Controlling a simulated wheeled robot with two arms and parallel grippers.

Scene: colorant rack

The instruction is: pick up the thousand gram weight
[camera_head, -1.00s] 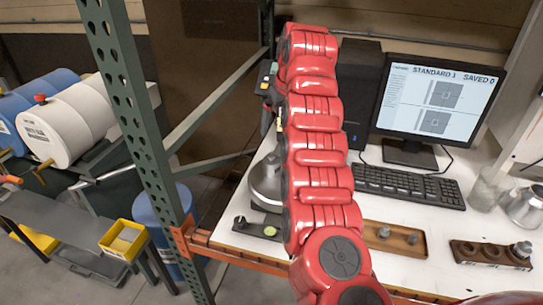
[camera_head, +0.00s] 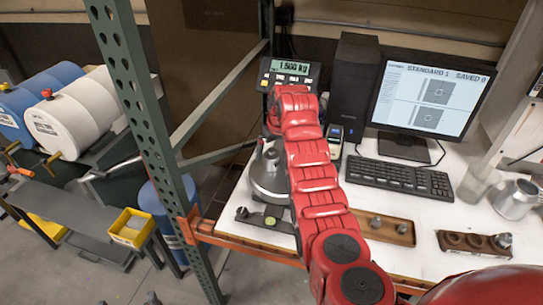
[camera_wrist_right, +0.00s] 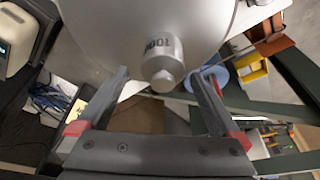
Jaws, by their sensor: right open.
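The thousand gram weight (camera_wrist_right: 160,62) is a silver cylinder with a knob and dark engraved digits, partly legible. In the right wrist view it stands on the round metal pan (camera_wrist_right: 100,25) of the scale. My right gripper (camera_wrist_right: 160,76) is open, with one finger on each side of the weight's knob and a gap to both. The scale display (camera_head: 290,67) reads 1.500 kg. My left gripper is not in view.
A wooden tray (camera_head: 375,232) and a wooden weight block (camera_head: 452,242) lie on the white table right of my arm. Behind are a keyboard (camera_head: 400,178), monitor (camera_head: 425,100) and black computer tower (camera_head: 353,80). A green rack post (camera_head: 150,130) stands left of the scale.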

